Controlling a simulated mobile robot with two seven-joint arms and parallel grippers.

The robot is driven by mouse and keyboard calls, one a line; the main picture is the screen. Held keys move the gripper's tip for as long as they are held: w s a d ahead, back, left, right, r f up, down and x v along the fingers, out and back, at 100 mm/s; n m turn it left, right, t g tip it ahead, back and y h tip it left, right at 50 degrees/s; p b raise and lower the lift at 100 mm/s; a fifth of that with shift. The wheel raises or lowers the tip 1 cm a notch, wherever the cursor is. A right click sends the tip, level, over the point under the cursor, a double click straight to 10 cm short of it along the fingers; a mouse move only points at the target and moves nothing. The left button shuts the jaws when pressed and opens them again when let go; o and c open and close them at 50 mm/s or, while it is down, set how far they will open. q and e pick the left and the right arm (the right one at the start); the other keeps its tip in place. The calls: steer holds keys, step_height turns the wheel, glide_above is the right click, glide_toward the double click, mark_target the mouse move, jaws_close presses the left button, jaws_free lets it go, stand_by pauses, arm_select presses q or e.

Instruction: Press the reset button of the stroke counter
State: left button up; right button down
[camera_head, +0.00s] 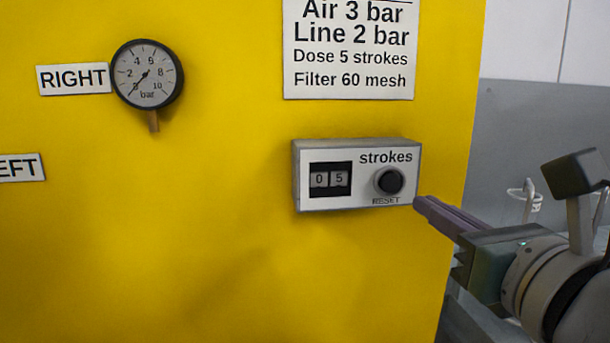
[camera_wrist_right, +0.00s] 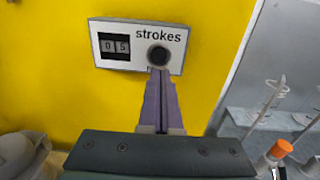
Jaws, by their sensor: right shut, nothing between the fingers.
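The stroke counter (camera_head: 333,202) is a grey and white box on the yellow panel; its display (camera_head: 330,179) reads 05. Its round black reset button (camera_head: 390,181) sits at the right of the box above the word RESET. In the right wrist view the counter (camera_wrist_right: 109,24) and button (camera_wrist_right: 158,56) show ahead of the fingers. My right gripper (camera_head: 418,203) is shut and empty, its fingertips just right of and below the button. In the right wrist view the fingertips (camera_wrist_right: 158,72) appear just below the button; I cannot tell whether they touch the box. My left gripper is not in view.
A label plate (camera_head: 349,50) is above the counter, and a pressure gauge (camera_head: 147,74) is at the upper left. The yellow panel (camera_head: 200,250) ends to the right of the counter. White hooks and an orange-capped item (camera_wrist_right: 281,149) are at the right.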

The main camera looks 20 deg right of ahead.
mark_target(396, 188)
steer(key=w, duration=0.2)
steer(key=w+d+p, duration=0.1)
steer(key=w, duration=0.2)
steer(key=shift+w, duration=0.35)
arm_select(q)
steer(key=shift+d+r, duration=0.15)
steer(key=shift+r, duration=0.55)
arm_select(e)
steer(key=shift+w+d, duration=0.15)
steer(key=shift+w, duration=0.35)
steer(key=shift+w+d, duration=0.1)
steer(key=shift+w, duration=0.4)
steer(key=shift+d+f, duration=0.15)
steer(key=shift+f, duration=0.1)
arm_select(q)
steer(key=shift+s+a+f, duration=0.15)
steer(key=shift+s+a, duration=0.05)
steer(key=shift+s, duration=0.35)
arm_select(e)
steer(key=shift+d+f, duration=0.1)
steer(key=shift+f, duration=0.05)
